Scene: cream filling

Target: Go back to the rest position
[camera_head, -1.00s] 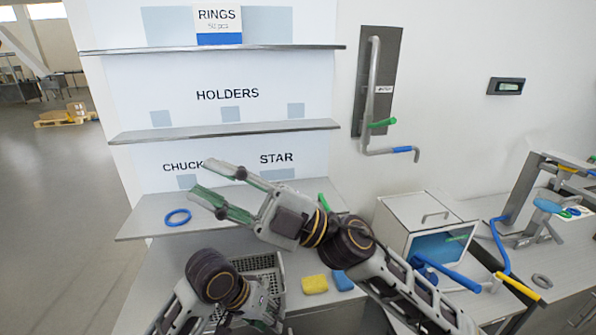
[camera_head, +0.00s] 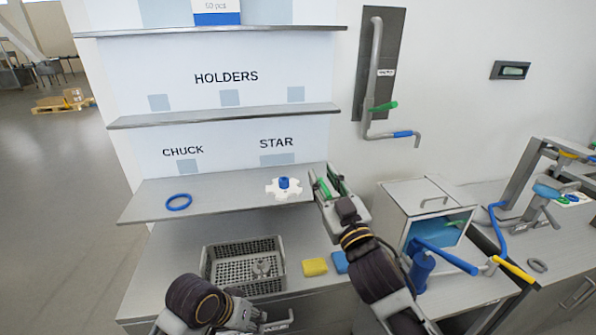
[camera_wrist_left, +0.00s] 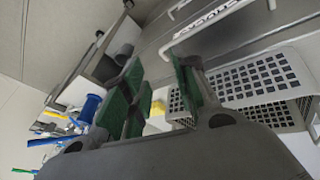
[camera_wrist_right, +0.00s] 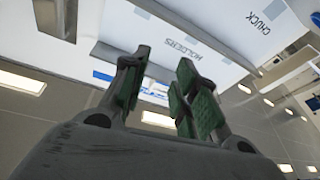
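My right gripper (camera_head: 329,186) is raised at the right end of the lowest shelf, with its fingers pointing up. In the right wrist view it (camera_wrist_right: 158,92) is open, with nothing between its green pads. My left gripper (camera_wrist_left: 158,98) is also open and empty in the left wrist view. In the head view it is low at the front, below the grey basket, and partly cut off by the bottom edge. A white star-shaped piece with a blue centre (camera_head: 284,187) lies on the lowest shelf (camera_head: 230,198) under the STAR label, apart from my right gripper.
A blue ring (camera_head: 178,202) lies on the same shelf at left. The grey basket (camera_head: 225,286) holds a metal part. Yellow (camera_head: 314,267) and blue (camera_head: 340,262) sponges lie beside it. A grey box machine (camera_head: 408,205) with a blue handle stands right of my right arm.

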